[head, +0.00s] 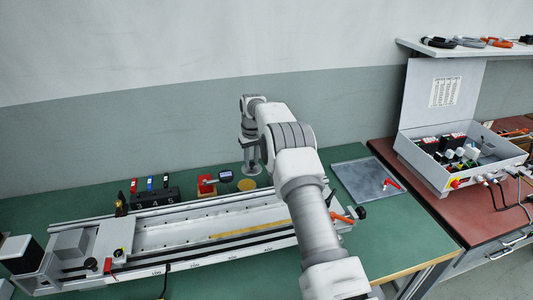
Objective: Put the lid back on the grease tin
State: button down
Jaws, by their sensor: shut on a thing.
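The grease tin (247,184) shows as a small yellow round shape on the green bench, behind the rail of the gantry. My gripper (251,163) points down just above and behind it in the picture. The gripper is shut on a pale grey, flat thing at its tip, which looks like the lid (253,170). The lid's edges are small and partly hidden by the fingers. It appears apart from the tin, but the height between them cannot be told from this view.
A small dark gauge (226,176) and a red block (206,184) stand left of the tin. A black holder (154,197) with coloured tools is farther left. The long gantry rail (190,232) lies in front. A grey plate (364,180) lies right of my arm.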

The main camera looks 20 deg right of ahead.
aim_at(246, 170)
jog(key=shift+w+a+f+m, duration=0.25)
jog(key=shift+a, duration=0.3)
jog(key=shift+w+a+f+m, duration=0.2)
jog(key=shift+a+m, duration=0.05)
jog(key=shift+a, duration=0.25)
jog(key=shift+f+b, duration=1.55)
jog(key=shift+f, duration=1.6)
jog(key=shift+f+b, duration=0.2)
jog(key=shift+b, duration=0.35)
jog(key=shift+c, duration=0.6)
grip_release()
jog(key=shift+r, duration=0.1)
jog(key=shift+r+p, duration=1.95)
jog(key=shift+r, duration=1.55)
